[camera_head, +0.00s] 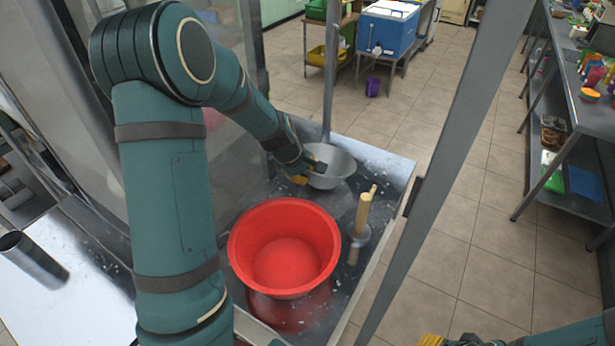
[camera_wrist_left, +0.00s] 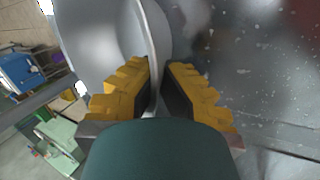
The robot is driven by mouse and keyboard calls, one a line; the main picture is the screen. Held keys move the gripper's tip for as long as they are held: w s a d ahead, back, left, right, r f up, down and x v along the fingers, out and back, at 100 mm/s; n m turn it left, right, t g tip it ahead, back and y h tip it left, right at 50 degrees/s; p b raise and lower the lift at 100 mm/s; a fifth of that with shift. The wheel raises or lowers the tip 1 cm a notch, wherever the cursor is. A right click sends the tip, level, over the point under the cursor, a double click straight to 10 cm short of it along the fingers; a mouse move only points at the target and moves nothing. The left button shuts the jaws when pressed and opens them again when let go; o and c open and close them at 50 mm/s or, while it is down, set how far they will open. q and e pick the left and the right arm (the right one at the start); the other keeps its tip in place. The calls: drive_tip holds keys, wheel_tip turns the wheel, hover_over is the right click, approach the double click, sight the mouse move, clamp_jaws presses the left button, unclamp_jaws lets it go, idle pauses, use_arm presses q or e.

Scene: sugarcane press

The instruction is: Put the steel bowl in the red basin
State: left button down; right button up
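The steel bowl (camera_head: 333,168) is a grey metal bowl near the back of the metal tray, behind the red basin. My left gripper (camera_head: 309,172) is at the bowl's left rim. In the left wrist view, the yellow-padded fingers of this gripper (camera_wrist_left: 158,80) stand on either side of the bowl's wall (camera_wrist_left: 105,35). The gap between them is narrow, and I cannot tell if they clamp the wall. The red basin (camera_head: 250,245) stands empty on the tray, nearer to me. My right gripper (camera_head: 450,341) shows only partly at the bottom edge, its fingers cut off.
A wooden-handled tool (camera_head: 364,210) stands upright on the tray, right of the basin. A metal post (camera_head: 425,185) rises along the tray's right side. A metal cylinder (camera_head: 33,258) is at the far left. Shelving (camera_head: 590,120) with goods stands far right, across open tiled floor.

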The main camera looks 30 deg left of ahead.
use_arm(q)
wheel_tip(320, 180, up, 7)
drive_tip(key=shift+r+p, duration=0.2)
drive_tip(key=shift+p, duration=0.75)
